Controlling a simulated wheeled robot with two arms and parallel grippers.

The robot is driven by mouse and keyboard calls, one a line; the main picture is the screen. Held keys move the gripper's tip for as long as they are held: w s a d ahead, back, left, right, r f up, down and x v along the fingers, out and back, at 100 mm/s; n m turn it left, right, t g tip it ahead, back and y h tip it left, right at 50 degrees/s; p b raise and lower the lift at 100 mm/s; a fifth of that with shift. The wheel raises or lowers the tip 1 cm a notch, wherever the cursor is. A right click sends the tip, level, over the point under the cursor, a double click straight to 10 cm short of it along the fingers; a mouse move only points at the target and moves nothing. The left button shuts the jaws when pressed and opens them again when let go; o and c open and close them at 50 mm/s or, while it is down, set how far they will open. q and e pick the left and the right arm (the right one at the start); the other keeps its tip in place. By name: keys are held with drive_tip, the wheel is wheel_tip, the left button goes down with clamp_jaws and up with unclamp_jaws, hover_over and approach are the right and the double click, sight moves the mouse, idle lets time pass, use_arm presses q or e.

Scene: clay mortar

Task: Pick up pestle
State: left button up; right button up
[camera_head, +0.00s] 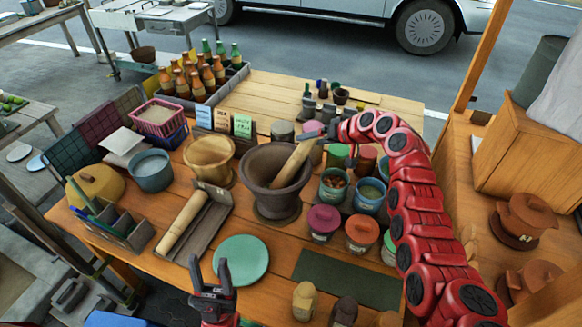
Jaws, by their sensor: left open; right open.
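A light wooden pestle (294,164) leans in the dark clay mortar (258,165), its upper end pointing to the upper right. My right gripper (326,139) is at the pestle's upper end and open. Its fingers are small and partly hidden, so I cannot tell whether they touch the wood. My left gripper (211,276) is open and empty, low in front of the table's near side, below the green plate. The pestle's lower end is hidden inside the mortar.
A wooden cylinder (182,223) lies in a grey tray left of the mortar. A wooden bowl (209,158) stands behind it. Lidded jars (323,221) crowd the right, under my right arm. A green plate (241,262) lies in front. Bottles (194,78) stand in a crate behind.

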sight(303, 145)
drive_tip(key=shift+w+a+f+p, duration=0.1)
drive_tip(key=shift+a+f+p, duration=0.05)
drive_tip(key=shift+a+p, duration=0.25)
drive_tip(key=a+f, duration=0.2)
drive_tip(key=shift+w+a+f+p, duration=0.1)
drive_tip(key=shift+w+f+p, duration=0.2)
drive_tip(key=shift+p, duration=0.1)
drive_tip(key=shift+w+a+f, duration=0.3)
drive_tip(key=shift+w+f, duration=0.1)
drive_tip(key=shift+w, duration=0.05)
drive_tip(key=shift+r, duration=0.1)
clamp_jaws()
